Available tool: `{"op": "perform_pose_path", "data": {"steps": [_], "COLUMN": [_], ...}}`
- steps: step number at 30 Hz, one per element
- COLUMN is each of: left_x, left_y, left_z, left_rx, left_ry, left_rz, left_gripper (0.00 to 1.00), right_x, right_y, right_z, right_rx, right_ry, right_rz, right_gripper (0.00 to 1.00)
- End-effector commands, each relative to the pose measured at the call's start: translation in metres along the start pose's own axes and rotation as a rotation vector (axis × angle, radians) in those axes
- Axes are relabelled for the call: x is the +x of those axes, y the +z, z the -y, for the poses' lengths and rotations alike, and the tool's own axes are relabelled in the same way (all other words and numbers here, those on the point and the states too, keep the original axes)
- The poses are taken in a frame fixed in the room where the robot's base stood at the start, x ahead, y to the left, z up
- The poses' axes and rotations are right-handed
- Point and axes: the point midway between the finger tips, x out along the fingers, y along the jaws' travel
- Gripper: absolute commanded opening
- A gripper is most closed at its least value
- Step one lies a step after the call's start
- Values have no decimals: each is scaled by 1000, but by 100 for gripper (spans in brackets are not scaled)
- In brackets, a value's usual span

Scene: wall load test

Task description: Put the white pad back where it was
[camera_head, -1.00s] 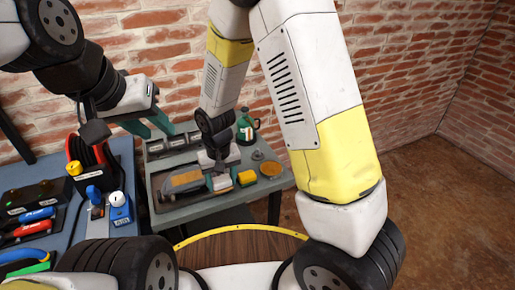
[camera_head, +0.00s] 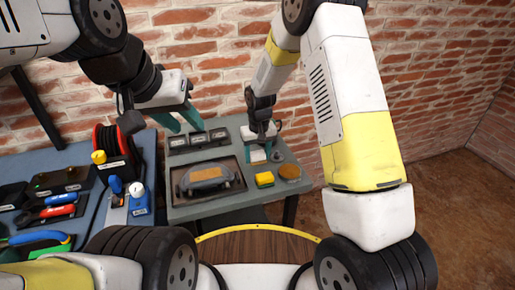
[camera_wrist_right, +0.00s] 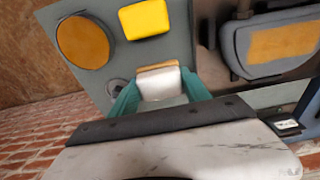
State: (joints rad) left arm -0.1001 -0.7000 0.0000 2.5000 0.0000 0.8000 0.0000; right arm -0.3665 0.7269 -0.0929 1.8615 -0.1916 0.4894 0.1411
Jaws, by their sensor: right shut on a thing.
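The white pad (camera_head: 257,155) is small, with a tan edge on one side. It is between the teal fingers of my right gripper (camera_head: 260,145), over the back right part of the grey table (camera_head: 230,213). In the right wrist view the pad (camera_wrist_right: 160,84) sits between the fingers of my right gripper (camera_wrist_right: 160,92), which is shut on it. Whether the pad touches the tabletop I cannot tell. My left gripper (camera_head: 184,125) is open and empty, above the back left of the grey table.
A grey tool with an orange panel (camera_head: 206,177) lies in a dark recess left of the pad. A yellow block (camera_head: 264,180) and a round orange disc (camera_head: 290,172) are nearby. Dark bins (camera_head: 190,140) line the back. A blue bench (camera_head: 90,220) with tools is at left.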

Motion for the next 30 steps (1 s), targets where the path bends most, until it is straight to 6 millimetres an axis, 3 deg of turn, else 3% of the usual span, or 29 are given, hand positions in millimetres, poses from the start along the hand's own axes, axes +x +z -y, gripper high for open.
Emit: {"op": "perform_pose_path", "data": {"steps": [7, 18, 19, 21, 22, 30], "left_x": [0, 0, 0, 0, 0, 0], "left_y": [0, 0, 0, 0, 0, 0], "left_z": [0, 0, 0, 0, 0, 0], "left_rx": [0, 0, 0, 0, 0, 0], "left_ry": [0, 0, 0, 0, 0, 0], "left_rz": [0, 0, 0, 0, 0, 0], "left_gripper": [36, 36, 36, 36, 36, 36], "right_x": [34, 38, 38, 38, 38, 38], "right_y": [2, 3, 3, 3, 3, 3], "right_z": [-1, -1, -1, -1, -1, -1], "right_rx": [0, 1, 1, 1, 1, 1], "right_ry": [0, 0, 0, 0, 0, 0], "right_rz": [1, 0, -1, -1, -1, -1], "right_gripper": [0, 0, 59, 73, 77, 77]}}
